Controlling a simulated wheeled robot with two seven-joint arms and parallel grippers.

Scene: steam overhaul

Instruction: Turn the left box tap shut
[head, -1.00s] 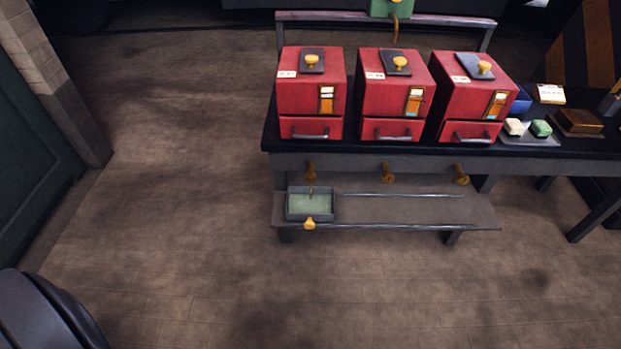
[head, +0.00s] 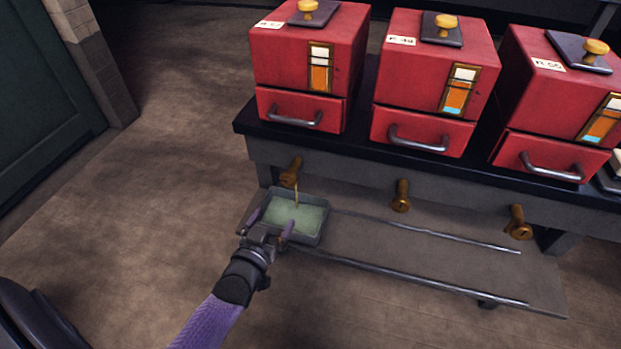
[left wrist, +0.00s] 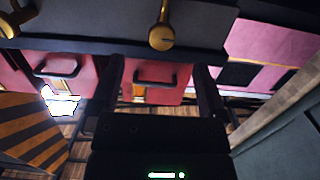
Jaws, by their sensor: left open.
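The left box tap (head: 289,175) is a brass tap under the table edge, below the left red box (head: 300,60). A thin stream runs from it into a grey tray (head: 321,228) holding pale green liquid. My left gripper (head: 270,226) is open and empty, with its fingers at the tray's near side, below and in front of the tap and apart from it. In the left wrist view, a brass tap (left wrist: 161,37) shows beyond the open fingers (left wrist: 160,88). The tray's front is partly hidden by my gripper. My right gripper is out of view.
The middle tap (head: 401,197) and right tap (head: 518,223) stick out along the same table edge. A low shelf (head: 430,245) with metal rails lies beneath. Red boxes with drawer handles stand above. The floor (head: 170,160) at left is clear.

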